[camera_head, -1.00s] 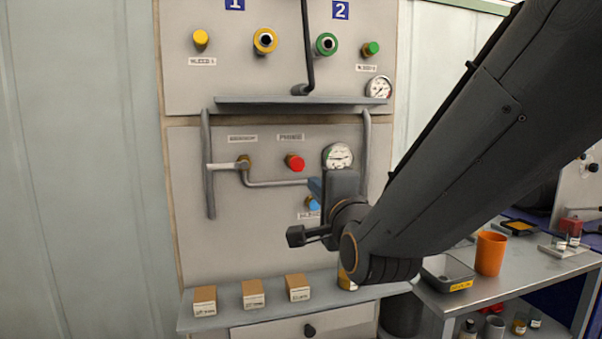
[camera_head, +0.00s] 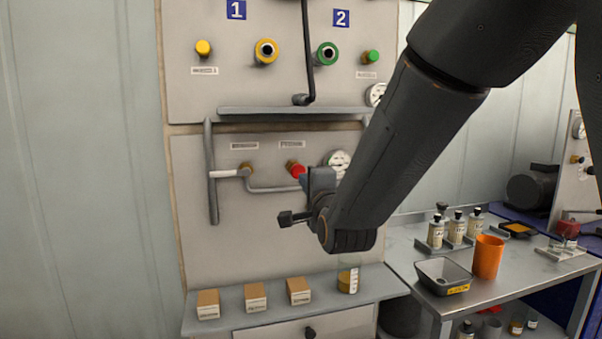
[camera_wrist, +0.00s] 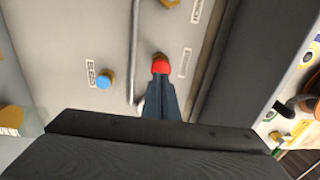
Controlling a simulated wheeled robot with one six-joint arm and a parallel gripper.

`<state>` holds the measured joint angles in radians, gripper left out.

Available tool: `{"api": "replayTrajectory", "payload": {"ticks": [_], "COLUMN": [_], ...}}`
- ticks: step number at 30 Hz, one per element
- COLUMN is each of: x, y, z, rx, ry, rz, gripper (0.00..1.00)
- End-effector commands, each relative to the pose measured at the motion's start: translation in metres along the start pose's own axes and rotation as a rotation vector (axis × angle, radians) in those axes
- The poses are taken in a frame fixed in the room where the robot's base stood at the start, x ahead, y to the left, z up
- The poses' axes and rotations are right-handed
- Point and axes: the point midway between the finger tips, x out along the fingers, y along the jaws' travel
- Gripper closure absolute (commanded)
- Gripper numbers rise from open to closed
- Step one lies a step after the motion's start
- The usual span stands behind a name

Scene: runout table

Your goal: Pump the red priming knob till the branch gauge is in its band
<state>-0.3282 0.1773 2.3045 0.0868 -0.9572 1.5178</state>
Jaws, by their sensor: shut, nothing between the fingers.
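The red priming knob (camera_head: 297,171) sits on a brass stem on the lower panel, under a label plate. In the wrist view the red knob (camera_wrist: 160,66) is right at the tips of my gripper (camera_wrist: 160,82). The fingers are shut with nothing between them, and their tips appear to meet the knob's face; I cannot tell how firmly. In the head view my gripper (camera_head: 304,181) points into the panel at the knob. The branch gauge (camera_head: 338,160) is partly hidden behind my arm, and its needle and band cannot be read.
A grey pipe (camera_head: 270,189) runs just below the knob. A blue bleed knob (camera_wrist: 104,80) is nearby in the wrist view.

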Motion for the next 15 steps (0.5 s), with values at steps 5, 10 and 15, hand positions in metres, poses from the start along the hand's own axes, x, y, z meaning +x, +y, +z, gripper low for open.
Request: {"api": "replayTrajectory", "payload": {"ticks": [5,10,15], "x": [0.022,0.034,0.038], "y": [-0.001,-0.001,0.000], "z": [0.000,0.000,0.000], "rx": [0.000,0.000,0.000], "ry": [0.001,0.000,0.000], "rz": [0.001,0.000,0.000], "gripper": [1.00,1.00,1.00]}}
